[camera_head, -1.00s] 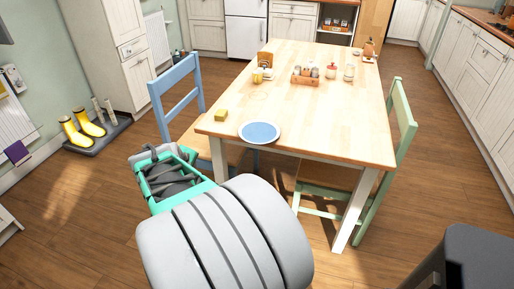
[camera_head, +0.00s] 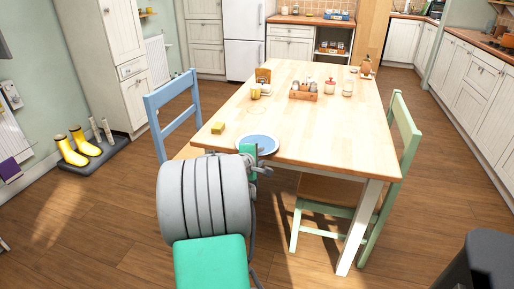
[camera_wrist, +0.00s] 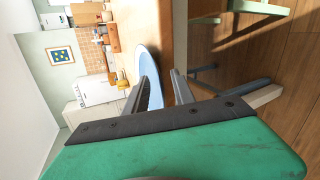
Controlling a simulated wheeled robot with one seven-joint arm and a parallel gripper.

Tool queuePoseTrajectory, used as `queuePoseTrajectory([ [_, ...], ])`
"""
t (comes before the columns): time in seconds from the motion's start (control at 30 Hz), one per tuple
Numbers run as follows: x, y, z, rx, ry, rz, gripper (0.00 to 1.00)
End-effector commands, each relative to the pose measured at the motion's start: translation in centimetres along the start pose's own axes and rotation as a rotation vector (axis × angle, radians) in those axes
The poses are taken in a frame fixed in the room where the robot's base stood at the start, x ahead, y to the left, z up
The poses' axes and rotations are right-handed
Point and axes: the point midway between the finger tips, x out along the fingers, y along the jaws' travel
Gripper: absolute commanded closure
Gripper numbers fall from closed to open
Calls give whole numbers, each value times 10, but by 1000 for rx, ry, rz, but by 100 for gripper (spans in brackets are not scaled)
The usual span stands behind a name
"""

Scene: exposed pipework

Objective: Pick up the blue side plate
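The blue side plate (camera_head: 260,141), with a pale rim, lies flat near the front edge of the wooden table (camera_head: 325,140). In the head view my arm covers part of its near left side. My gripper (camera_head: 262,164) is at the table's front edge, just in front of the plate. In the wrist view my gripper (camera_wrist: 162,75) has its two dark fingers apart, with the plate's near rim showing in the gap between them. The plate (camera_wrist: 147,65) appears edge-on and tilted there, because the camera is turned sideways. I cannot tell whether either finger touches it.
A yellow block (camera_head: 217,128) lies left of the plate. A wooden caddy with jars (camera_head: 303,92) stands farther back. A blue chair (camera_head: 172,110) is at the table's left, a green chair (camera_head: 402,135) at its right. The tabletop right of the plate is clear.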

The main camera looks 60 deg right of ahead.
Motion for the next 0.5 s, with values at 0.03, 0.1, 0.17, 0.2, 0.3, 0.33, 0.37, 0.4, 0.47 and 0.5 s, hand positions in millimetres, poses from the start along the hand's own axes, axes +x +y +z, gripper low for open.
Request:
queuePoseTrajectory([
  [0.03,0,0,0,0,0,0,70],
  [0.1,0,0,0,0,0,0,75],
  [0.17,0,0,0,0,0,0,80],
  [0.2,0,0,0,0,0,0,83],
  [0.3,0,0,0,1,0,0,92],
  [0.33,0,0,0,1,0,0,94],
  [0.37,-1,0,0,1,0,-1,96],
  [0.4,-1,0,0,1,0,0,100],
  [0.47,-1,0,0,1,0,-1,100],
  [0.5,-1,0,0,1,1,-1,100],
])
